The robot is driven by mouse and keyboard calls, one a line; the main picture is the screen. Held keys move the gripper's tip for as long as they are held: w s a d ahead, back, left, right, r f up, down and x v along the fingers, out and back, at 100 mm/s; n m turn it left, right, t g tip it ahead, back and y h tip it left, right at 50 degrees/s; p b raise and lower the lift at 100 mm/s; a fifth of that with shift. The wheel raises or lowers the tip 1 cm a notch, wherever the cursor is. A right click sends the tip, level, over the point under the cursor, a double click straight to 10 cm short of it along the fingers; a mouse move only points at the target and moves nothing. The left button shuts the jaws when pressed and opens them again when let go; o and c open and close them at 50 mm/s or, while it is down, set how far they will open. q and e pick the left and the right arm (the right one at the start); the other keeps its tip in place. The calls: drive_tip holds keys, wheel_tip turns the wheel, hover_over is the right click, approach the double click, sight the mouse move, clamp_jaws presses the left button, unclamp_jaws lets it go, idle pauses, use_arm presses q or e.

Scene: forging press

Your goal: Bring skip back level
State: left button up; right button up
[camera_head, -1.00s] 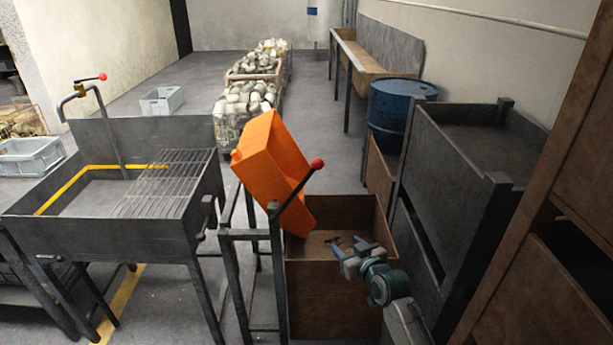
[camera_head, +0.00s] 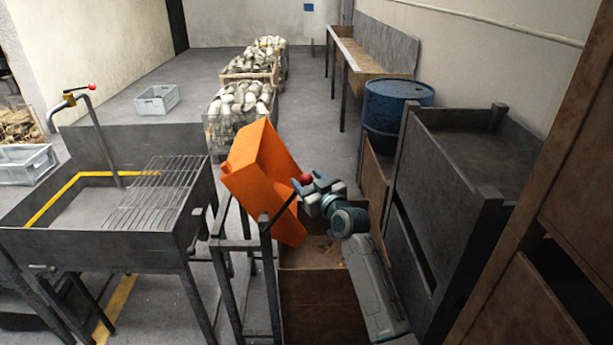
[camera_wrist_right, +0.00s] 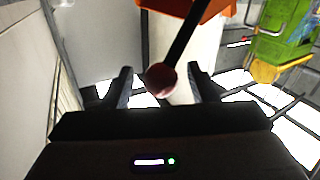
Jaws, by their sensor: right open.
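The orange skip (camera_head: 258,165) is tipped steeply on its dark frame (camera_head: 243,250), over a rusty brown bin (camera_head: 318,307). A dark lever with a red ball knob (camera_head: 306,178) rises beside the skip. My right gripper (camera_head: 309,184) is open at the knob. In the right wrist view the knob (camera_wrist_right: 160,79) sits between the two fingers (camera_wrist_right: 160,88), with gaps at both sides. The orange skip (camera_wrist_right: 190,10) shows at the top of that view. My left gripper is not in view.
A dark tank with a grate (camera_head: 155,195) and a tap stands at left. A blue drum (camera_head: 395,103) and a tall dark bin (camera_head: 450,200) stand at right. Wire crates of pale pieces (camera_head: 240,100) are behind the skip.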

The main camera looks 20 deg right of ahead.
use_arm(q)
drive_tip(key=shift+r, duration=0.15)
use_arm(e)
drive_tip(key=shift+w+a, duration=0.15)
drive_tip(key=shift+w, duration=0.3)
